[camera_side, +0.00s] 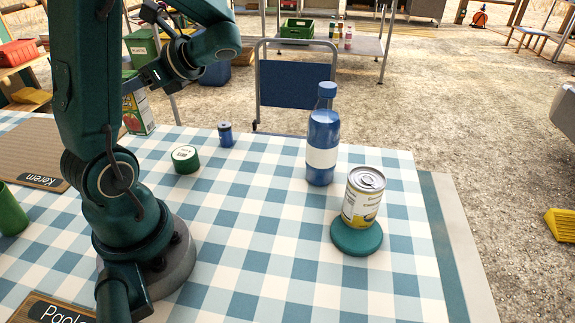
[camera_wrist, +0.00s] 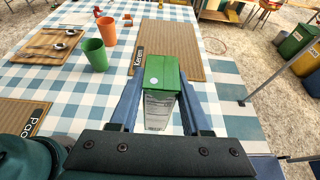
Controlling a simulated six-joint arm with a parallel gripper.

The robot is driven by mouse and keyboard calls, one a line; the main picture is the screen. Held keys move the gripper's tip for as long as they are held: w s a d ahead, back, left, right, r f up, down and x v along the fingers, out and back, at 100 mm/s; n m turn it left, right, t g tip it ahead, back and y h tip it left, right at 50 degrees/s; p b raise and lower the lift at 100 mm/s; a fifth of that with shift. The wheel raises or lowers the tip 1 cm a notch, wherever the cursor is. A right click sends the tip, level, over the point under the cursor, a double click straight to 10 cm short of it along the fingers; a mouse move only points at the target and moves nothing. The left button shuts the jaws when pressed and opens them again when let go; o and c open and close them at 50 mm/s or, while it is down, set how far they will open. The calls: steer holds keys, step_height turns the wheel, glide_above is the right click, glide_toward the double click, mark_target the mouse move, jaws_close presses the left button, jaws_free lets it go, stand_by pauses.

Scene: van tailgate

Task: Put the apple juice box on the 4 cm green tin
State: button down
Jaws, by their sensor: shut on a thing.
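The apple juice box (camera_side: 139,110) is a tall carton with a green top and a fruit picture on its side. In the side view it is at the back left, partly hidden behind my arm. My gripper (camera_wrist: 160,88) is shut on the juice box (camera_wrist: 168,71), one blue finger on each side, with the green top facing the wrist camera. I cannot tell whether its base touches the table. The green tin (camera_side: 185,160) is short and round with a pale top and stands right of the box, with nothing on it. The wrist view does not show the tin.
A small blue tin (camera_side: 226,134) stands close to the green tin. A blue bottle (camera_side: 322,140) stands farther right, beside a yellow-white can (camera_side: 363,197) on a teal disc (camera_side: 356,239).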

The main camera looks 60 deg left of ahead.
steer(key=shift+w+d+f, duration=0.1)
steer(key=shift+w+f, duration=1)
steer(key=shift+f, duration=0.2)
steer(key=shift+w+f, duration=1.1)
steer(key=shift+f, duration=0.25)
steer(key=shift+w+d+f, duration=0.1)
steer(key=shift+w+f, duration=1)
steer(key=shift+f, duration=0.2)
steer(key=shift+f, duration=0.1)
steer(key=shift+c, duration=1.8)
jaws_free()
